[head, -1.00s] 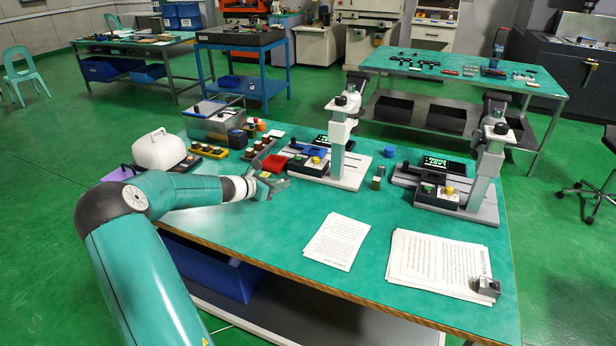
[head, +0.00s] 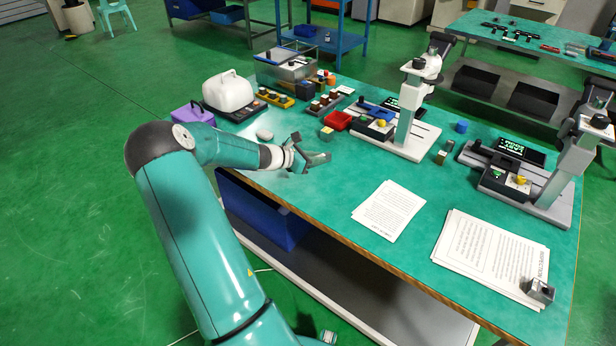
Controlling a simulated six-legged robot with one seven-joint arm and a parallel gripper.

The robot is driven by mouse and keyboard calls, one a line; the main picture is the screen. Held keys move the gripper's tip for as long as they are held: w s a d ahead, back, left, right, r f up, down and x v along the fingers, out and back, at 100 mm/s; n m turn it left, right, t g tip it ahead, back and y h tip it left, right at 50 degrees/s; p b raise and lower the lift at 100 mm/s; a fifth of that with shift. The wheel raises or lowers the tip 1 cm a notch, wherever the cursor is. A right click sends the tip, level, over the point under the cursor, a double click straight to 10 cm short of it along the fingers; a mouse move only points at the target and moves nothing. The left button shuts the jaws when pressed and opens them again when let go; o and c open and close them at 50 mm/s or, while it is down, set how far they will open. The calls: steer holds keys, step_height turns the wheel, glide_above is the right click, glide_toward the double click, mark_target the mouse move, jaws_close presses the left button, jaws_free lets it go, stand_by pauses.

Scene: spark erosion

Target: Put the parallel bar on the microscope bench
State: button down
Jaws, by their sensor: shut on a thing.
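The microscope bench (head: 330,195) has a green top and carries two microscope stands, one white (head: 415,105) and one grey (head: 570,165). My gripper (head: 318,156) is over the front left part of this bench. It is shut on a small grey metal piece, seemingly the parallel bar (head: 320,158), which is hard to tell apart from the fingers at this size. Whether the bar touches the bench top I cannot tell.
Green top between gripper and sheets is clear.

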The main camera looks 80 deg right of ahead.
glide_above(305, 185)
step_height(305, 185, down, 5)
steer(key=shift+d+r, duration=0.1)
steer(key=shift+r, duration=0.1)
steer(key=shift+f, duration=1.65)
steer(key=c, duration=1.4)
jaws_free()
steer(key=shift+o, duration=0.2)
steer(key=v, duration=1.2)
steer(key=shift+r, duration=0.1)
